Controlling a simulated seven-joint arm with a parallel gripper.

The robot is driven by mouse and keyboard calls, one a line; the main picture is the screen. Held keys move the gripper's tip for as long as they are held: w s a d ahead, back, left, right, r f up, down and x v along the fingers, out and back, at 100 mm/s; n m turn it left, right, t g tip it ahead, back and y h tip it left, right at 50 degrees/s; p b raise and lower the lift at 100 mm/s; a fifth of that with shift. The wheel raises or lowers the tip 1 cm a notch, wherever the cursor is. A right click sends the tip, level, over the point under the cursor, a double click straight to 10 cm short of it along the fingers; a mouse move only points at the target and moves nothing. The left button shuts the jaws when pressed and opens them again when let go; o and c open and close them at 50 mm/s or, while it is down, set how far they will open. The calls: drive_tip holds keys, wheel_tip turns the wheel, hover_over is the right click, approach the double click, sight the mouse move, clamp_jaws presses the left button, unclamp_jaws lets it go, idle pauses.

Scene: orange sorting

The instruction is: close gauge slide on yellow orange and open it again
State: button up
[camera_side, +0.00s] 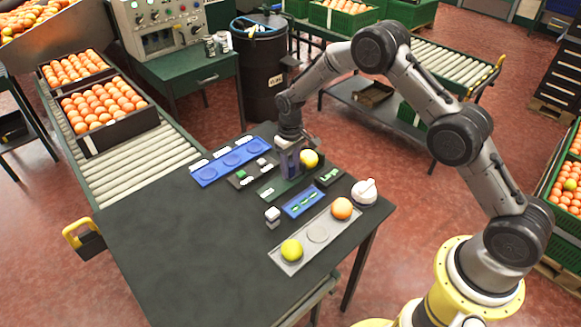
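A yellow orange (309,158) sits near the back of the dark table, on or beside the dark green gauge base (276,187). Upright grey-purple pieces (289,164) stand just left of the yellow orange; I cannot tell clearly which are the gauge slide and which are my fingers. My gripper (290,153) points down right at these pieces, close to the left side of the orange. Its fingertips are too small and overlapped to show whether they are open or shut. Whether the slide touches the orange is unclear.
A grey tray (318,237) holds a yellow-green fruit (292,250) and an orange one (341,208), with an empty round place between. A blue tray (231,161) lies back left. A small blue tray (303,200), white cube (272,213) and white knobbed device (365,192) stand nearby. The table's front left is clear.

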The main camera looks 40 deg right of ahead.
drive_tip(key=shift+f, duration=0.1)
clamp_jaws()
idle(1.4)
